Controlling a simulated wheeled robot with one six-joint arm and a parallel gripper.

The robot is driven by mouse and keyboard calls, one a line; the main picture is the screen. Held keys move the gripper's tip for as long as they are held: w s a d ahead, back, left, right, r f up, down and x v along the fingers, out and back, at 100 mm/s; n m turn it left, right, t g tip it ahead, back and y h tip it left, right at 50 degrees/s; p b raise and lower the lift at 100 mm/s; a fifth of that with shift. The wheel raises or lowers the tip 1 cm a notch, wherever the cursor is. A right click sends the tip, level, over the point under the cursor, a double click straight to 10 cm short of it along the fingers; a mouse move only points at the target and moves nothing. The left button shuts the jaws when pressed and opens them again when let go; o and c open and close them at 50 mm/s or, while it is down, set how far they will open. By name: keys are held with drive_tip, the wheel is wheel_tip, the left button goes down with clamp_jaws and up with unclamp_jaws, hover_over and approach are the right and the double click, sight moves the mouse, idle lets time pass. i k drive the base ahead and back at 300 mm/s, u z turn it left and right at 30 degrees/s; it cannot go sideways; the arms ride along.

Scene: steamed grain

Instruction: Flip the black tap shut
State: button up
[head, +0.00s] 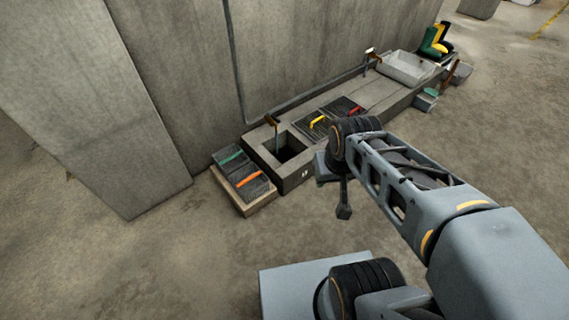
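Two taps stand along the wall. The nearer tap (273,130) rises over a square opening in the concrete bench and has a brown top. My gripper (343,202) hangs at the arm's end, in front of the bench and right of the nearer tap, apart from both taps. Its fingers are too small and dark to tell open from shut. My arm hides part of the bench front.
The concrete bench (291,180) holds dark trays with a yellow (318,122) and a red handle. Two more trays, with green and orange handles, lie on a low board (246,209) at left. The white basin (407,68) and green boots (434,42) are at the far end. Floor ahead is clear.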

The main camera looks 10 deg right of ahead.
sight(269, 113)
drive_tip(key=k, duration=0.65)
drive_tip(key=z, duration=0.55)
drive_tip(key=i, duration=1.65)
drive_tip(key=u, duration=0.7)
drive_tip(key=i, duration=0.7)
drive_tip(key=u, duration=0.65)
